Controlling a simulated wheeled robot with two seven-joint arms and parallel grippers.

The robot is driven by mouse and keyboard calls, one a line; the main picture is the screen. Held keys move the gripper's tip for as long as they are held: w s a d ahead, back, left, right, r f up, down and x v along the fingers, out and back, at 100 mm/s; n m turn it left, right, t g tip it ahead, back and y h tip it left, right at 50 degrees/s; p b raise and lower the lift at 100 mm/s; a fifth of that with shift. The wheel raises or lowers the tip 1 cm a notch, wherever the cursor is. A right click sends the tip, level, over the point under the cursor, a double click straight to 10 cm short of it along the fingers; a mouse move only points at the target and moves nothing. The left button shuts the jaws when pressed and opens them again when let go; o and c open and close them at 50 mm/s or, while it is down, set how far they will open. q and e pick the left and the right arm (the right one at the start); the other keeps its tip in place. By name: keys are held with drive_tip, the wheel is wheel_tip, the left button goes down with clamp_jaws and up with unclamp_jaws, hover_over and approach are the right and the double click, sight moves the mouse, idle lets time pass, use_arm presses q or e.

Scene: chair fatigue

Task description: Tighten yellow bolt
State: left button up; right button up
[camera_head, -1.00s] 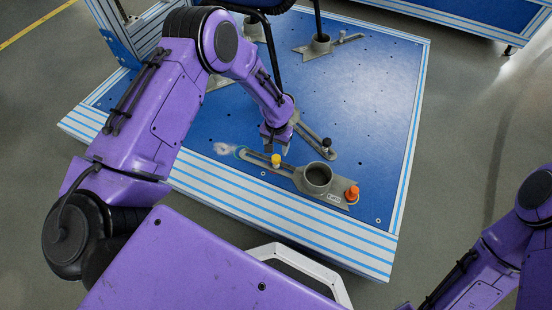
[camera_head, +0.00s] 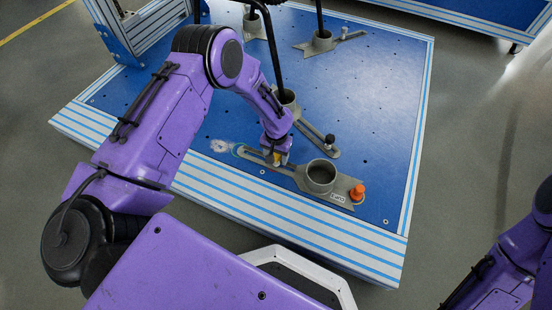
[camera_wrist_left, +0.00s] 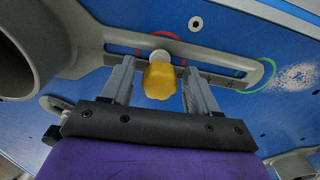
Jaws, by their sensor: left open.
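The yellow bolt (camera_wrist_left: 160,78) sits in the slot of a grey metal bracket (camera_wrist_left: 205,62), between the two fingers of my left gripper (camera_wrist_left: 152,88) in the left wrist view. A gap shows on each side of it, so the left gripper is open around it and not clamped. In the head view my left gripper (camera_head: 275,155) points down at the slotted arm of the bracket (camera_head: 304,179) and mostly hides the yellow bolt. My right arm shows at the lower right edge of the head view; its gripper is out of the frame.
An orange knob (camera_head: 357,192) stands at the bracket's right end, beside a round socket (camera_head: 320,176). A black knob (camera_head: 330,141) sits on another bracket behind. Black chair legs rise from sockets farther back. The blue platform (camera_head: 380,100) is clear at the right.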

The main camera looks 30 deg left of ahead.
use_arm(q)
drive_tip(key=n, duration=0.1)
drive_tip(key=n+p, duration=0.1)
drive_tip(key=shift+r+n, duration=0.2)
drive_tip(key=shift+n, duration=0.1)
drive_tip(key=shift+f+n, duration=0.15)
drive_tip(key=shift+n, duration=0.45)
drive_tip(key=shift+n+p, duration=0.5)
drive_tip(key=shift+n, duration=0.1)
drive_tip(key=n, duration=0.2)
drive_tip(key=shift+n, duration=0.3)
drive_tip(key=c, duration=1)
drive_tip(key=m, duration=0.2)
drive_tip(key=shift+m+p, duration=0.3)
drive_tip(key=shift+p, duration=0.1)
drive_tip(key=shift+m, duration=0.7)
